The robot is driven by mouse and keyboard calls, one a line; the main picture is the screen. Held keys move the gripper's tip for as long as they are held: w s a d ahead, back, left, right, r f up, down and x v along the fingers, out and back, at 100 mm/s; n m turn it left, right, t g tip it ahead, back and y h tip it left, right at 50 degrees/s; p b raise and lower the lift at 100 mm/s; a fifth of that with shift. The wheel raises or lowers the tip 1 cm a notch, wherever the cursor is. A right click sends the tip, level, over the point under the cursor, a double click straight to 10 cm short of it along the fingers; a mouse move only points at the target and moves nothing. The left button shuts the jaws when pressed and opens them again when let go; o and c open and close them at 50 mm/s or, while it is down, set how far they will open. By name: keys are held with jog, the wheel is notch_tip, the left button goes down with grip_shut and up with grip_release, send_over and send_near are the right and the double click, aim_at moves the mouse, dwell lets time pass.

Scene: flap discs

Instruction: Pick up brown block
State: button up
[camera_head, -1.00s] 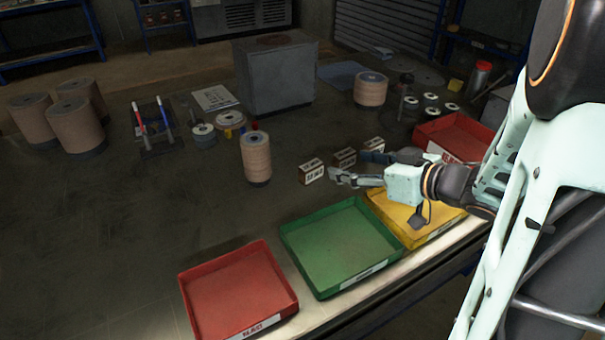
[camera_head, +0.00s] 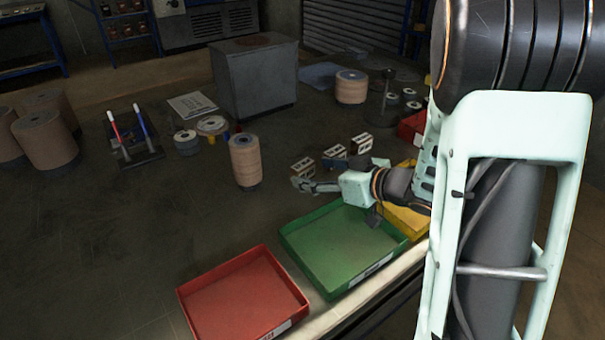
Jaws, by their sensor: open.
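Three small box-shaped blocks with pale label faces stand in a slanting row on the dark table. The nearest one (camera_head: 302,168) looks brownish, the middle one (camera_head: 335,157) shows some blue, and the farthest one (camera_head: 361,144) looks brown. Which is the brown block is hard to tell at this size. My gripper (camera_head: 332,175) is open and empty. It lies low, just in front of the row, with one finger reaching left below the nearest block. The other finger is partly hidden near the middle and far blocks. No block is between the fingers as far as I can see.
A green tray (camera_head: 301,234), a red tray (camera_head: 193,300) and a partly hidden yellow tray (camera_head: 407,222) line the front edge. A tan disc stack (camera_head: 245,160) stands left of the blocks. A grey cabinet (camera_head: 262,85) is behind.

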aim_at(304, 166)
jog(key=x, duration=0.5)
jog(key=shift+w+r+b, duration=0.3)
jog(key=shift+w+b, duration=0.1)
jog(key=shift+d, duration=0.1)
jog(key=shift+c, duration=0.2)
jog(key=c, duration=1.2)
jog(key=shift+r, duration=0.15)
